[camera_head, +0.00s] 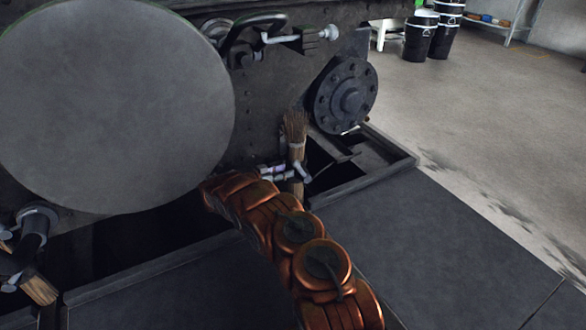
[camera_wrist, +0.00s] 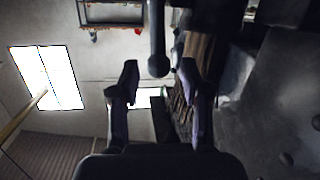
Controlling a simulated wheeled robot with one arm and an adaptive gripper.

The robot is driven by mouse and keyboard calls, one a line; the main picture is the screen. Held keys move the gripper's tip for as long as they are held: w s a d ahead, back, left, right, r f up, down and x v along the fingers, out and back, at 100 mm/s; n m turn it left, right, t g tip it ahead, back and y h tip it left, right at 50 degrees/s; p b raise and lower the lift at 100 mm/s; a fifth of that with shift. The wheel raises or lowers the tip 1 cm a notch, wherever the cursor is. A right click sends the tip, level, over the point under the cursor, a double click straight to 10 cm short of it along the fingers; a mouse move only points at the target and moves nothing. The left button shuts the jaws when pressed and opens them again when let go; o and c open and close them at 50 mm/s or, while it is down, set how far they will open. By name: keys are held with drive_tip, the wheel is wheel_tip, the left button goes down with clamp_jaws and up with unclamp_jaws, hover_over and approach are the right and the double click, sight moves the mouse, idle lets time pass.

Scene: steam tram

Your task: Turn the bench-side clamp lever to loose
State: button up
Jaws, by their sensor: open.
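A dark lever with a rounded ball end (camera_wrist: 157,38) reaches down from the top edge of the wrist view. I take it for the clamp lever; its pivot is out of that view. My gripper (camera_wrist: 159,74) is open, with one fingertip on each side of the ball end. No contact shows, and I cannot tell the depth between them. In the head view my gripper (camera_head: 287,172) is low in front of the tram's dark end plate, beside an upright brush (camera_head: 296,131). I cannot make out the lever surely in the head view, and my arm hides part of this area.
A large round buffer disc (camera_head: 115,105) fills the left. A bolted round flange (camera_head: 345,95) stands right of the brush. A dark open pit (camera_head: 140,245) lies below, bordered by floor plates (camera_head: 430,250). Dark bins (camera_head: 420,38) stand far back. The right-hand floor is clear.

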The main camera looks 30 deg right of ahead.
drive_tip(key=shift+s+a+r, duration=0.1)
drive_tip(key=shift+a+r, duration=0.1)
drive_tip(key=shift+a, duration=0.7)
drive_tip(key=shift+s+a+r, duration=0.1)
drive_tip(key=shift+a+r, duration=0.1)
drive_tip(key=shift+a, duration=0.7)
drive_tip(key=shift+a+r, duration=0.2)
drive_tip(key=shift+a, duration=0.7)
